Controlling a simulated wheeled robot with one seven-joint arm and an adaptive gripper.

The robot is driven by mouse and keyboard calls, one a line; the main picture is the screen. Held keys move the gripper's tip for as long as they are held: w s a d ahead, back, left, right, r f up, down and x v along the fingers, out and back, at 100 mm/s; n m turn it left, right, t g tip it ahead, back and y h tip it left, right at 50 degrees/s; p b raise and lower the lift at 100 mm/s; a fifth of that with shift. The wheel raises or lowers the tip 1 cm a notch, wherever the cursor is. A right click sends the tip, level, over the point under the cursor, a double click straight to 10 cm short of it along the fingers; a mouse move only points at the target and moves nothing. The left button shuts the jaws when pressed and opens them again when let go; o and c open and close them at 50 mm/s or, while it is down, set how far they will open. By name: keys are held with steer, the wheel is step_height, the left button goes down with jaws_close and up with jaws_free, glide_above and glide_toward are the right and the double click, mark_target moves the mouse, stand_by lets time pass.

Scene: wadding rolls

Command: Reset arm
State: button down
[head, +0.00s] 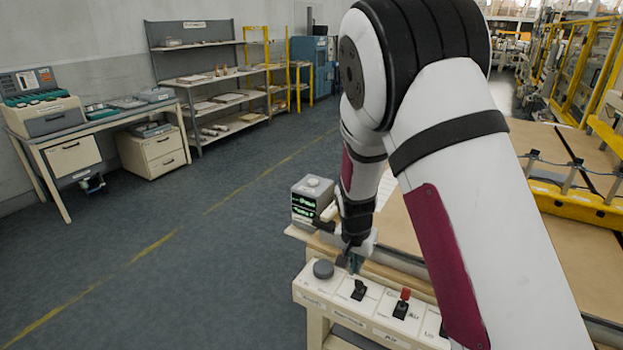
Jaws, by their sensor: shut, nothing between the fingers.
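My arm comes down from the top right in the head view, white with black bands and dark red panels. My gripper (349,262) is at its lower end, small and partly hidden by my own wrist. It looks shut, with nothing seen in it. It is over the far edge of a cream control panel (345,308), close to the round grey knob (323,269). I cannot tell whether it touches the panel. The panel also has a black switch (358,290) and a red-topped switch (404,299). My arm hides the panel's right part.
A small grey box with a green-lit display (308,203) stands just behind my gripper. A tan tabletop (398,222) lies behind my arm, with a yellow rail (575,205) at right. A desk (95,127) and shelves (215,85) line the far left wall. The floor at left is clear.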

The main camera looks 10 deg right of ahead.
steer(key=s+r+n+t+y, duration=0.1)
steer(key=s+r+n, duration=0.1)
steer(key=s+r, duration=0.65)
steer(key=s+r+n+t+y, duration=0.1)
steer(key=s+r, duration=0.3)
steer(key=r, duration=0.9)
steer(key=s+d+r+n, duration=0.1)
steer(key=s+r+n, duration=0.1)
steer(key=s, duration=0.6)
steer(key=s+r+n+t, duration=0.1)
steer(key=s+r+n, duration=0.1)
steer(key=s+r, duration=0.3)
steer(key=s, duration=0.4)
steer(key=shift+d+r, duration=0.2)
steer(key=shift+d, duration=0.15)
